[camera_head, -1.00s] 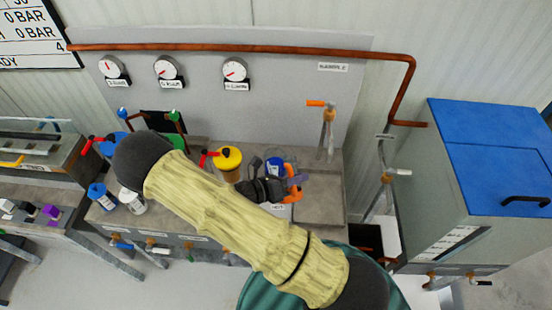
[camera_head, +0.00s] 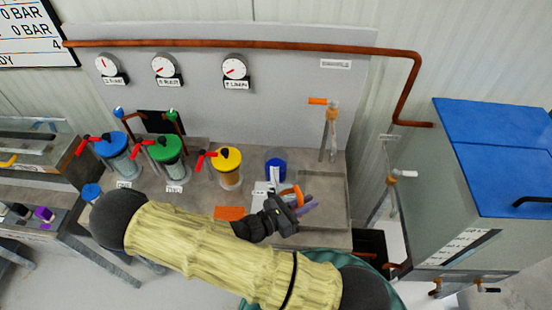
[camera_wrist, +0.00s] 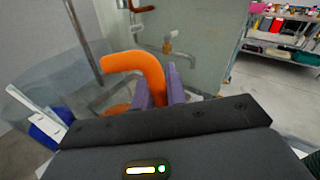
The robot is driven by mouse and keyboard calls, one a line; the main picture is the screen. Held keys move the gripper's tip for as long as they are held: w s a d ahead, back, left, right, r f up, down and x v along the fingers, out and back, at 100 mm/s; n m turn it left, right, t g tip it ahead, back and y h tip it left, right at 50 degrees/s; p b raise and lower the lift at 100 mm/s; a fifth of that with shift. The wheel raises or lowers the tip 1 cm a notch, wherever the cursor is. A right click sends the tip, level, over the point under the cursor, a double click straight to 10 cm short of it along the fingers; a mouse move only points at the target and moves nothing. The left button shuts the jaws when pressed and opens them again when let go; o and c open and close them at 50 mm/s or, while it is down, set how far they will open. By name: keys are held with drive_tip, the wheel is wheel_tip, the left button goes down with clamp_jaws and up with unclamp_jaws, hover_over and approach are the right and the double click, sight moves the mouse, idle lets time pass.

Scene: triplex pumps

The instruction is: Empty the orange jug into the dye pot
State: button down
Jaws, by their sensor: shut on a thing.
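My gripper (camera_wrist: 160,90) has purple fingers closed on a curved orange handle (camera_wrist: 135,66), which I take to be the orange jug's; the handle also shows in the head view (camera_head: 291,191). The jug's body is hard to make out. A clear, see-through vessel wall (camera_wrist: 30,88) shows left of the handle in the wrist view. In the head view, a small vessel with blue in it (camera_head: 275,166) stands on the bench just behind my gripper (camera_head: 299,205). I cannot tell if it is the dye pot, nor whether the jug touches the bench or is tilted.
Pumps with yellow (camera_head: 228,159), green (camera_head: 166,148) and blue (camera_head: 111,144) lids stand to the left. An orange flat piece (camera_head: 229,213) lies left of my gripper. A shallow basin (camera_head: 325,195) and a tap (camera_head: 331,120) are to the right. A large blue-topped tank (camera_head: 495,145) stands further right.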

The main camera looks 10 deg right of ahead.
drive_tip(key=shift+s+d+f+m+h+b, duration=0.15)
drive_tip(key=shift+s+f+m+b, duration=0.2)
drive_tip(key=shift+m, duration=0.3)
drive_tip(key=shift+s+f+m+h+b, duration=0.15)
drive_tip(key=shift+s+f+m+b, duration=0.2)
drive_tip(key=shift+m, duration=0.3)
drive_tip(key=shift+r, duration=0.1)
